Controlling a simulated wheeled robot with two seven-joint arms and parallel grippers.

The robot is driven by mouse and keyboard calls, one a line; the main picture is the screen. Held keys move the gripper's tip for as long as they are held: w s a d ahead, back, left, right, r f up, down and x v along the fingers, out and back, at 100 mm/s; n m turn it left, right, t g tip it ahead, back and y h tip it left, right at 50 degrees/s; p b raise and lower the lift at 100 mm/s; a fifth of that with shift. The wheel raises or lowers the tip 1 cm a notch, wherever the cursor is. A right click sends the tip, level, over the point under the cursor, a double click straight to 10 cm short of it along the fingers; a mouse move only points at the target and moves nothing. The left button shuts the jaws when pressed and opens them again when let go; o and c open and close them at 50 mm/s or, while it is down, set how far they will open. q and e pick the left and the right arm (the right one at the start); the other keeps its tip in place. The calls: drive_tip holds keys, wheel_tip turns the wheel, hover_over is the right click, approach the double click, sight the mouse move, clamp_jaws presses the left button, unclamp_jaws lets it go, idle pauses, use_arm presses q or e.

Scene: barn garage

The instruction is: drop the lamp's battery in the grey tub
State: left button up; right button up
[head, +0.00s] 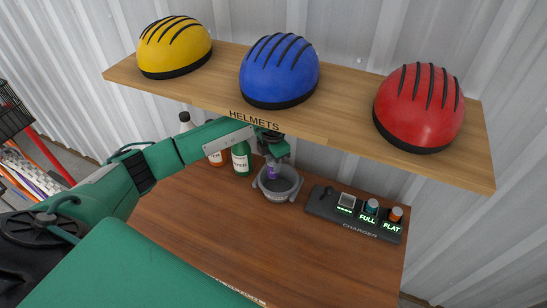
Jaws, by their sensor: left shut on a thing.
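My left gripper (272,160) reaches in under the shelf from the left and points down. It is shut on a small purple piece that looks like a battery (272,172), mostly hidden by the gripper and the tub. The battery is over the mouth of the grey tub (281,195), at or just inside its rim; I cannot tell how deep. The tub is round with side handles and stands on the wooden bench. I cannot make out a lamp. My right gripper is not in view.
A shelf marked HELMETS (330,130) overhangs the bench, carrying yellow (174,45), blue (279,70) and red (419,105) helmets. Bottles (241,160) stand left of the tub. A black charger (354,215) marked FULL and FLAT sits right. The bench front (290,250) is clear.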

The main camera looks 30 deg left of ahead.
use_arm(q)
wheel_tip(320, 180, down, 2)
drive_tip(key=shift+f+b, duration=0.25)
drive_tip(key=shift+b, duration=0.15)
drive_tip(key=shift+f, duration=0.4)
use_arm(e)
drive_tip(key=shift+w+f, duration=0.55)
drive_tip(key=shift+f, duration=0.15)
use_arm(q)
drive_tip(key=o, duration=1.1)
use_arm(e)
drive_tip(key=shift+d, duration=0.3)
use_arm(q)
drive_tip(key=shift+o, duration=0.2)
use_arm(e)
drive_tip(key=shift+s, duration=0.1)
